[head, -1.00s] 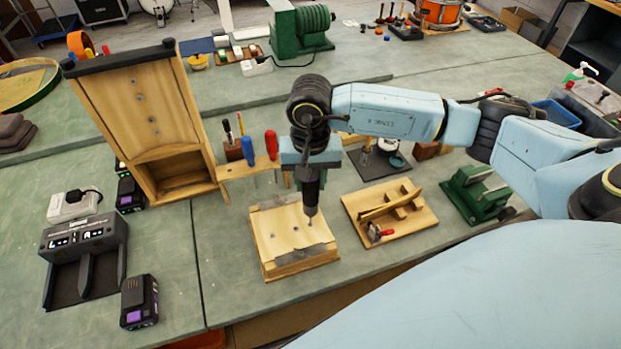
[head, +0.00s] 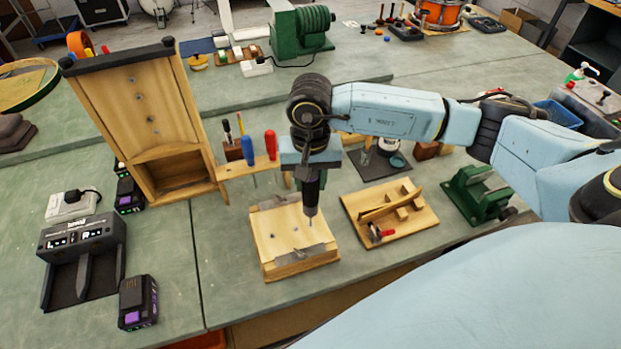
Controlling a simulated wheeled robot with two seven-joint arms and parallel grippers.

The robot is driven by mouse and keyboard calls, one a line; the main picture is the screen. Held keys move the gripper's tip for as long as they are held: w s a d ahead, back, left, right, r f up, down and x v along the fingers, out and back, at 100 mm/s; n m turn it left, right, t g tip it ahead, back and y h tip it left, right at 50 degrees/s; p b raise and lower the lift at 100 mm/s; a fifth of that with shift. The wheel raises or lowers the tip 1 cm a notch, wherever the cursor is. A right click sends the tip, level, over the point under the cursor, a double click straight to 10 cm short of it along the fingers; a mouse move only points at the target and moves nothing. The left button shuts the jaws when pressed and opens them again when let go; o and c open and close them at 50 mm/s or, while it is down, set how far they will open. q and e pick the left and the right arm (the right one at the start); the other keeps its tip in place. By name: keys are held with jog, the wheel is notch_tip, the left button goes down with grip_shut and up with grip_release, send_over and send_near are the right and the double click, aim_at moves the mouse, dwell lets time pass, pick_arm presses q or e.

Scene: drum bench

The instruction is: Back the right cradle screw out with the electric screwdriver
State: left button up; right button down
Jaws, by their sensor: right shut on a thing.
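The screw under the bit is not clearly visible. My left gripper is not in view.
A tool rack with a blue-handled screwdriver (head: 248,150) stands behind. A charger (head: 82,258) and battery (head: 138,302) are at left.

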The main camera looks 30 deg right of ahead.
jog(key=shift+f+b, duration=0.35)
jog(key=shift+b, duration=0.75)
dwell(1.6)
jog(key=shift+s+b, duration=0.25)
jog(key=shift+b, duration=0.45)
dwell(1.8)
jog(key=shift+r, duration=0.1)
jog(key=r, duration=0.2)
jog(key=r+p, duration=0.1)
jog(key=shift+w, duration=0.25)
jog(key=shift+d+r, duration=0.1)
dwell(0.3)
